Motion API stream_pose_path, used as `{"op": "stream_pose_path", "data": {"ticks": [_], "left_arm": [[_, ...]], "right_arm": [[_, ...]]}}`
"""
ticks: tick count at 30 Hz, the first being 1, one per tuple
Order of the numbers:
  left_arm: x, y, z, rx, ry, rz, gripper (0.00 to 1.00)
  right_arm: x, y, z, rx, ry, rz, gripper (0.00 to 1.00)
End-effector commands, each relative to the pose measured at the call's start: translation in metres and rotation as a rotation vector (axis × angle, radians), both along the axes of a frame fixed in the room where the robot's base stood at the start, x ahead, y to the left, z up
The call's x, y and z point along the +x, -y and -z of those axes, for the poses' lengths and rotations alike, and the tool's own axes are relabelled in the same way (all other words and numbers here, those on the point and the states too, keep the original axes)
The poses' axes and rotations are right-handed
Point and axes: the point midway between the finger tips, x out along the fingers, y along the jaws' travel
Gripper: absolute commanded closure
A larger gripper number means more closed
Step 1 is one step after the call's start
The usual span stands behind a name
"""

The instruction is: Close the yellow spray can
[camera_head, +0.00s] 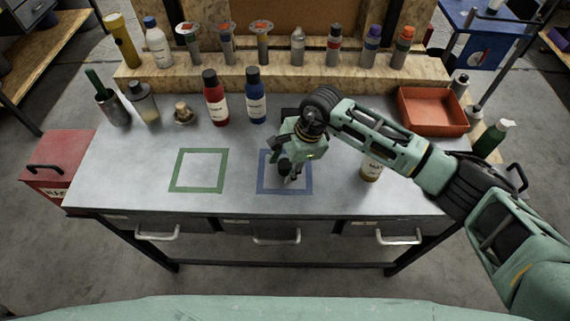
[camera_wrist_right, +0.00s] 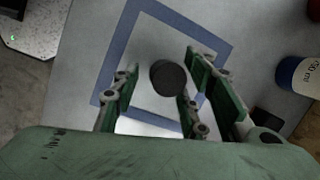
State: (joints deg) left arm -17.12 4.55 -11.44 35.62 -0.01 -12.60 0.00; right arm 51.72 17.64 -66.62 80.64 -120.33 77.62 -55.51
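My right gripper (camera_head: 288,172) points down over the blue taped square on the table. In the wrist view its fingers (camera_wrist_right: 160,95) are apart, on either side of a dark round cap (camera_wrist_right: 167,77). A gap shows on the cap's left; I cannot tell whether the right finger touches it. The cap also shows in the head view (camera_head: 284,165). A can with a pale label and yellowish body (camera_head: 371,170) stands on the table, right of the gripper. My right arm hides its top. My left gripper is out of view.
A red bottle (camera_head: 215,98) and a blue bottle (camera_head: 256,96) stand behind the squares. The green taped square (camera_head: 178,170) is empty. An orange tray (camera_head: 432,112) is at the right. Several bottles and tools line the wooden shelf (camera_head: 280,78).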

Motion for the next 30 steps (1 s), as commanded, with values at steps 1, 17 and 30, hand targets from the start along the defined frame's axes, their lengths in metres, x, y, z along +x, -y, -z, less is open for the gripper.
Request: {"op": "stream_pose_path", "data": {"ticks": [1,17,30], "left_arm": [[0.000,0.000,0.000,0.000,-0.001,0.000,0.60],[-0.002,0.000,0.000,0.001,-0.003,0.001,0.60],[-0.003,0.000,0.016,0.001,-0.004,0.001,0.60]], "right_arm": [[0.000,0.000,0.000,0.000,0.000,0.000,0.60],[0.000,0.000,0.000,0.000,0.000,0.000,0.84],[0.002,0.000,-0.026,0.001,0.006,-0.003,0.84]]}}
